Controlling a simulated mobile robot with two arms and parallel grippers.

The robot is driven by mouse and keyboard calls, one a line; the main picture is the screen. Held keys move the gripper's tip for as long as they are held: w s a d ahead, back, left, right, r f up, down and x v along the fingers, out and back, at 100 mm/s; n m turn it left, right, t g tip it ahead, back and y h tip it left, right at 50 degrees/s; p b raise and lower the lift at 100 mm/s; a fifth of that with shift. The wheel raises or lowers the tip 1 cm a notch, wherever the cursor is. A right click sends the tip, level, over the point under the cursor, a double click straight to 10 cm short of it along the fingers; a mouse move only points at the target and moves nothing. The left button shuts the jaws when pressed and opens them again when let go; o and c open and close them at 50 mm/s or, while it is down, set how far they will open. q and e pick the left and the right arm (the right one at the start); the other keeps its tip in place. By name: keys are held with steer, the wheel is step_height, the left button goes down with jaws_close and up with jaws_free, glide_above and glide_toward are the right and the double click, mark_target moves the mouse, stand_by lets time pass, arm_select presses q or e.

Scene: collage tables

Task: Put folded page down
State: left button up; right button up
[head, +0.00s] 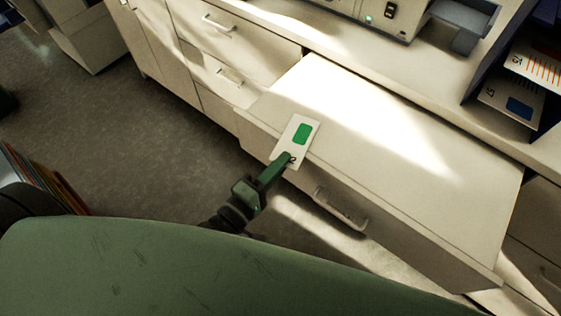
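The folded page (301,134) is a small white card with a green rectangle and a dark mark near its lower end. My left gripper (286,160) is at that lower end and looks shut on it. The page is over the left front edge of a broad pale surface (400,150), which has a drawer-like front below it. I cannot tell whether the page touches this surface. The underside of the page and one finger are hidden. My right gripper is out of view.
The drawer-like front has a handle (341,209) and juts out from the counter. Other closed drawers (235,45) stand to the left. A machine with switches (385,15) is on the counter. A dark rack (520,85) at the right holds printed cards. The pale surface is largely bare.

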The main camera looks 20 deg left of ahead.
arm_select(q)
steer(key=shift+o, duration=0.9)
steer(key=b+v, duration=0.2)
steer(key=v, duration=1)
steer(key=shift+r+b, duration=0.25)
steer(key=shift+b, duration=0.05)
